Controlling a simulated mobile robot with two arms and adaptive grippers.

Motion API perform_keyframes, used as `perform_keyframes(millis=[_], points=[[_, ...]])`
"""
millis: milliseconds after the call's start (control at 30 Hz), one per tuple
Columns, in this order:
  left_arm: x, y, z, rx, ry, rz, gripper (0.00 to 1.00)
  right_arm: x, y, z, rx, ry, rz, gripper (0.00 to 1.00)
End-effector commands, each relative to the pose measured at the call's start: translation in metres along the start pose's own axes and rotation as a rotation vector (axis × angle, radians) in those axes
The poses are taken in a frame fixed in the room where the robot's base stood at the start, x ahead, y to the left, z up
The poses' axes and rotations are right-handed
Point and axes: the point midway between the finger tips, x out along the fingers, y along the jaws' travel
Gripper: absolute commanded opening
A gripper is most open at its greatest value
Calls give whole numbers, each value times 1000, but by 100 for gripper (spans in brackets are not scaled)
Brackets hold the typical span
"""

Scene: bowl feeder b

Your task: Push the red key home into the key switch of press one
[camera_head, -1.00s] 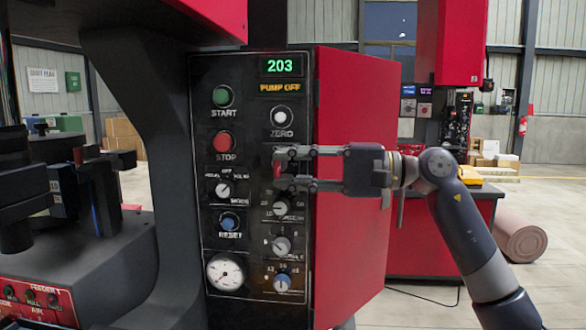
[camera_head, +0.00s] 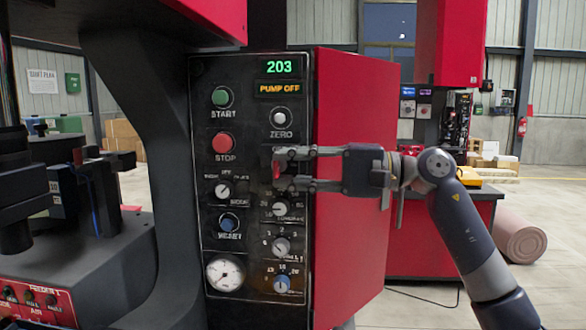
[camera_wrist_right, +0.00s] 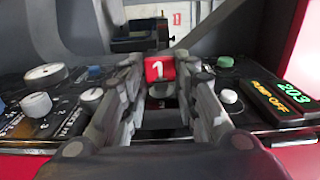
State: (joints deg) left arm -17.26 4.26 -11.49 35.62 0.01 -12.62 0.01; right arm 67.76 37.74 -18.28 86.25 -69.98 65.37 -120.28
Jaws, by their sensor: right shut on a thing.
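The red key (camera_head: 277,171) is at the right column of the press one control panel (camera_head: 205,130), between the ZERO button and the knobs below. My right gripper (camera_head: 279,169) is shut on it, reaching in from the right. In the right wrist view the key (camera_wrist_right: 158,69) shows its red head with a white "1" between the fingertips of the gripper (camera_wrist_right: 158,75). The key switch is hidden behind the fingers and key. I cannot tell how deep the key sits. My left gripper is not in view.
The ZERO button (camera_head: 280,118) is just above the gripper, and a selector knob (camera_head: 280,209) is close below. START (camera_head: 222,97) and STOP (camera_head: 223,143) buttons are to the left. The red cabinet side (camera_head: 350,240) stands beneath my right arm. The display reads 203, PUMP OFF.

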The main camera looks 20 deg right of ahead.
Motion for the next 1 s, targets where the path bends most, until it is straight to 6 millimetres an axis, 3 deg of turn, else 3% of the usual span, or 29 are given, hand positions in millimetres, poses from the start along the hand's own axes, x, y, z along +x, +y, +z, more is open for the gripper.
perform_keyframes(millis=[900,933,1000], points=[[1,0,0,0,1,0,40,0,-1,-5,-2,5,-5,12],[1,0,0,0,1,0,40,0,-1,-5,-2,6,-5,35],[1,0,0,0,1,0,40,0,-1,-5,-2,6,-5,50]])
